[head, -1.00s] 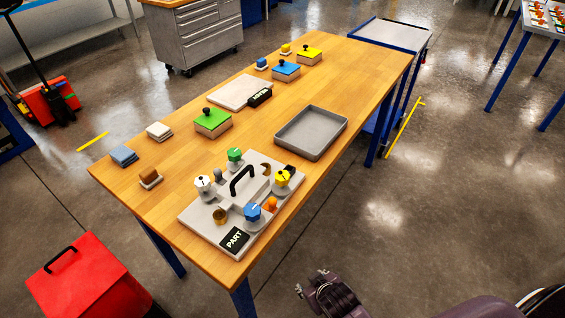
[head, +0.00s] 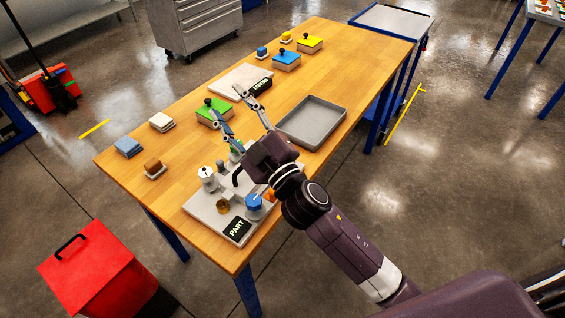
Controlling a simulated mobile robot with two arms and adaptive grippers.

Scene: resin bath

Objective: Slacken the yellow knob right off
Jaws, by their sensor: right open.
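The yellow knob is hidden in the head view behind my right gripper and wrist. The grey plate (head: 203,211) marked PART lies at the near end of the wooden table. On it the white knob (head: 207,174) and the blue knob (head: 254,201) show, and the green knob (head: 236,153) is partly covered. The black handle (head: 237,178) is partly covered too. My right gripper (head: 229,107) is open and empty, its fingers spread above the plate's far side and pointing toward the green box. My left gripper is not in view.
A green box (head: 213,117) with a black knob and a grey tray (head: 343,118) stand beyond the plate. A red bin (head: 95,270) stands on the floor. The table's middle left is clear.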

